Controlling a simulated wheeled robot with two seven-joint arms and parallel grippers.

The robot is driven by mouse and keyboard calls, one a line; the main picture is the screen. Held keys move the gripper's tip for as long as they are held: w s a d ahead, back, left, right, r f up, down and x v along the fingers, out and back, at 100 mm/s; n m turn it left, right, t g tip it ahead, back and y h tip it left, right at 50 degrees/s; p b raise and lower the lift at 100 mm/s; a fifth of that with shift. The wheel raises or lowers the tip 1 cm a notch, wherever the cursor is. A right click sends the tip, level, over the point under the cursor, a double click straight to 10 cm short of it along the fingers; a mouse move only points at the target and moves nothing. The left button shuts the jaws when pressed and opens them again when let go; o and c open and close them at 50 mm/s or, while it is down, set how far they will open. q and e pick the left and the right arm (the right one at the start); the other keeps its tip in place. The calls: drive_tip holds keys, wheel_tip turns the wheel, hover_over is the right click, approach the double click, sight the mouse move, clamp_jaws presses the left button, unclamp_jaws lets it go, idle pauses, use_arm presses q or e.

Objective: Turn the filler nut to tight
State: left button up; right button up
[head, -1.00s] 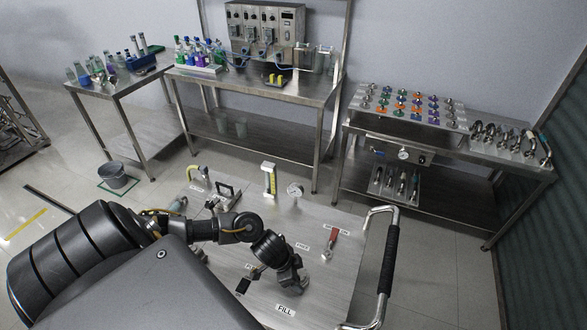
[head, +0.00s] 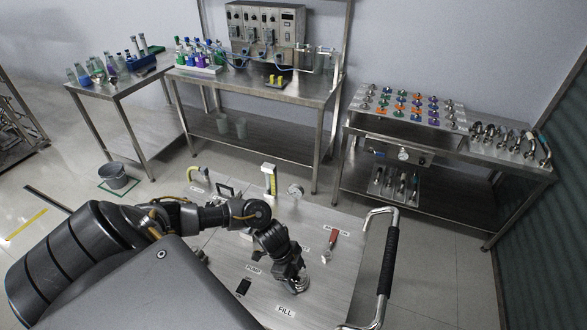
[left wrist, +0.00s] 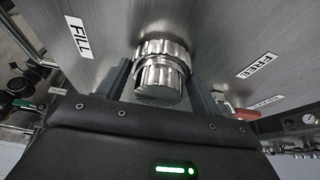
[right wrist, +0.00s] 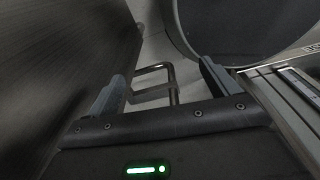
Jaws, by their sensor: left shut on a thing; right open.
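The filler nut (left wrist: 160,72) is a ribbed silver knob near the FILL label (left wrist: 77,36) in the left wrist view. My left gripper (left wrist: 162,88) has one finger on each side of the nut and is shut on it. In the head view the left gripper (head: 300,282) points down at the panel beside the FILL label (head: 286,311) and mostly hides the nut. My right gripper (right wrist: 160,88) is open and empty in the right wrist view, away from the nut.
The steel panel (head: 333,285) carries a red-handled lever (head: 331,241), a round gauge (head: 295,190) and a yellow-marked upright (head: 270,180). A black-gripped rail (head: 388,260) stands at its right edge. Benches with lab gear stand behind.

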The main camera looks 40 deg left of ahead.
use_arm(q)
drive_tip(key=shift+f+m+g+b, duration=0.15)
drive_tip(key=shift+m+g+b, duration=0.35)
drive_tip(key=shift+m, duration=0.7)
drive_tip(key=shift+w+m+g+b, duration=0.1)
drive_tip(key=shift+m+g+b, duration=0.35)
drive_tip(key=shift+m, duration=0.75)
drive_tip(key=shift+w+m+g+b, duration=0.1)
drive_tip(key=shift+m+g+b, duration=0.9)
drive_tip(key=shift+m, duration=0.9)
drive_tip(key=shift+m+b, duration=0.65)
drive_tip(key=shift+m, duration=0.25)
drive_tip(key=shift+m+g, duration=0.35)
drive_tip(key=shift+m, duration=0.05)
drive_tip(key=o, duration=1)
